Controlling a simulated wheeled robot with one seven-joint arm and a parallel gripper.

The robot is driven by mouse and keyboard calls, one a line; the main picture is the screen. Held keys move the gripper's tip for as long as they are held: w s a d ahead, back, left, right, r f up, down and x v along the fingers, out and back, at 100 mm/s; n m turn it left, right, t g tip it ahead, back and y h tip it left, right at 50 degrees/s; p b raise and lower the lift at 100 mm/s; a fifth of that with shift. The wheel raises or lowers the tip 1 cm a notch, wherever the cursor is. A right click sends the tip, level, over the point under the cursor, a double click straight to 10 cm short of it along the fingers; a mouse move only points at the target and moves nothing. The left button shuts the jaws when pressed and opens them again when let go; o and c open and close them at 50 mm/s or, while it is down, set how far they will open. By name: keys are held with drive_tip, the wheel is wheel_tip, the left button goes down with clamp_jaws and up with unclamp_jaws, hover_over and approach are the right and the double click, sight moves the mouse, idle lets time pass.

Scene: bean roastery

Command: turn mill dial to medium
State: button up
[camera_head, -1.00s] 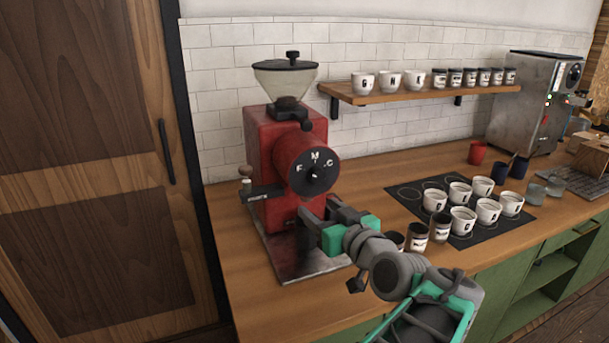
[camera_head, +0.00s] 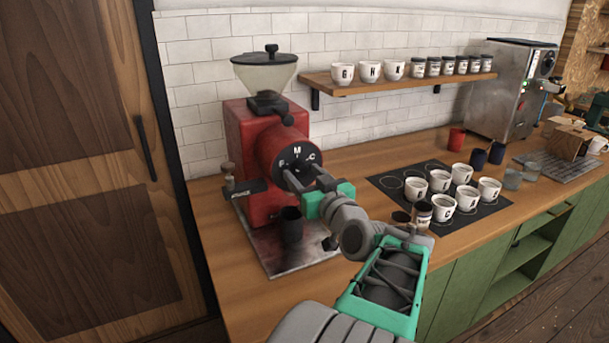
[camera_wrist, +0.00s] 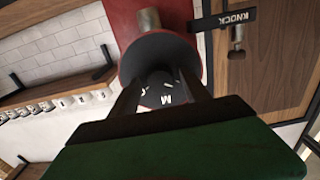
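The red mill (camera_head: 245,130) stands on the counter against the tiled wall. Its round black dial (camera_head: 297,155) faces me with the letters F, M and C. M is at the top, F at the left, C at the right. My gripper (camera_head: 306,178) is at the lower part of the dial, with its two fingers apart. In the wrist view the open fingers reach to the dial face (camera_wrist: 165,90), one on each side of the M. The dial's pointer and centre knob are hidden, so I cannot tell its setting or contact.
A dark cup (camera_head: 291,224) stands on the mill's metal base (camera_head: 270,255), below my gripper. A knock handle (camera_head: 245,189) sticks out at the mill's left. White cups stand on a black mat (camera_head: 385,190) to the right. A shelf (camera_head: 400,82) holds cups and jars.

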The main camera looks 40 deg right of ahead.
clamp_jaws()
idle(0.4)
drive_tip(key=shift+m, duration=0.4)
drive_tip(key=m, duration=0.2)
drive_tip(key=shift+m+b, duration=0.3)
drive_tip(key=shift+m, duration=0.1)
drive_tip(key=m, duration=0.2)
drive_tip(key=shift+m, duration=0.3)
drive_tip(key=m+p, duration=0.2)
drive_tip(key=m, duration=0.3)
drive_tip(key=shift+a+m, duration=0.1)
drive_tip(key=shift+m, duration=0.2)
drive_tip(key=shift+o, duration=0.6)
unclamp_jaws()
